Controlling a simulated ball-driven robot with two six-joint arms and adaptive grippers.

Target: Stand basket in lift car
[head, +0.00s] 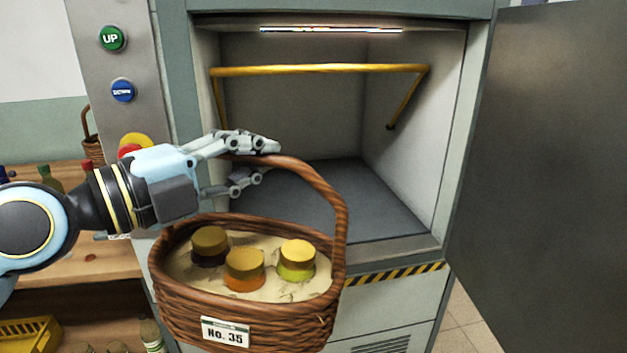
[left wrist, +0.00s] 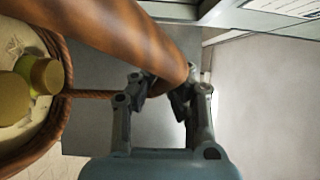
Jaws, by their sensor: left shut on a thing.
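The brown wicker basket (head: 255,318) hangs in front of the lift car, tagged "No. 35", with three gold-lidded jars (head: 245,268) on pale cloth inside. My left gripper (head: 272,162) is shut on the basket's arched handle near its top left. In the left wrist view the handle (left wrist: 125,40) passes between the fingers (left wrist: 160,95). The lift car (head: 340,190) is open and empty, with a dark grey floor behind the basket and partly hidden by it. The basket looks roughly upright and is outside the car. My right gripper is not in view.
A yellow bar (head: 320,69) crosses the upper car opening. The open grey door (head: 545,160) stands at the right. A black-yellow striped sill edge (head: 395,274) lies below the opening. A control panel with a green UP button (head: 112,38) and a wooden shelf (head: 95,262) are at left.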

